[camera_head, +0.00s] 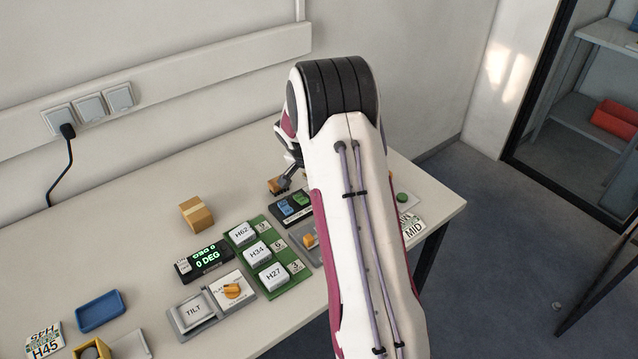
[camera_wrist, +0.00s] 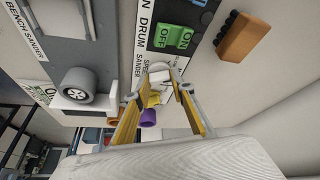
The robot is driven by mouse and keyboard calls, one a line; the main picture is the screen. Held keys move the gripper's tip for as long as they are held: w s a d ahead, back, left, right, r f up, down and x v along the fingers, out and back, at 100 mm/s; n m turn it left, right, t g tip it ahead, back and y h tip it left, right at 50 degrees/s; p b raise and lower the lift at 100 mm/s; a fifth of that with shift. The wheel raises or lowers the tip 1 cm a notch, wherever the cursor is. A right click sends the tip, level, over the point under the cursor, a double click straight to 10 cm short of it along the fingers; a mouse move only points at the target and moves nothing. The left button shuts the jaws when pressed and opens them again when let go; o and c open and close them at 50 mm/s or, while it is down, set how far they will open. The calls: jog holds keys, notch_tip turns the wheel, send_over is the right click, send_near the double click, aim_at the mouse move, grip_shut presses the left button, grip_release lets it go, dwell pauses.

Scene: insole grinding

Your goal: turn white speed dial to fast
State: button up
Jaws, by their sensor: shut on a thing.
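The white speed dial (camera_wrist: 159,74) shows in the wrist view beside the "DRUM SANDER" lettering and a partly covered "SPEED" label. My gripper (camera_wrist: 158,84) has its two yellow fingers on either side of the dial, shut on it. The dial's pointer and its "fast" mark cannot be made out. In the head view my arm hides the dial, and only part of my gripper (camera_head: 290,177) shows at the arm's left side.
A green OFF switch (camera_wrist: 174,37) and an orange-brown block (camera_wrist: 243,37) are close by in the wrist view. A grey wheel (camera_wrist: 78,86) is at the left. In the head view, a green panel (camera_head: 283,287) and a cardboard box (camera_head: 196,214) stand left of my arm.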

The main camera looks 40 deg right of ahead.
aim_at(281, 202)
jog(key=m+g, duration=0.1)
jog(key=m, duration=0.3)
jog(key=m+g, duration=0.1)
jog(key=m, duration=0.1)
jog(key=shift+w+g, duration=0.3)
jog(key=shift+m, duration=0.4)
jog(key=o, duration=1.1)
jog(key=shift+a+r, duration=0.5)
jog(key=shift+r, duration=0.1)
jog(key=a, duration=0.3)
jog(key=w+a, duration=0.1)
jog(key=a, duration=0.7)
jog(key=shift+w+a, duration=0.25)
jog(key=shift+w, duration=0.15)
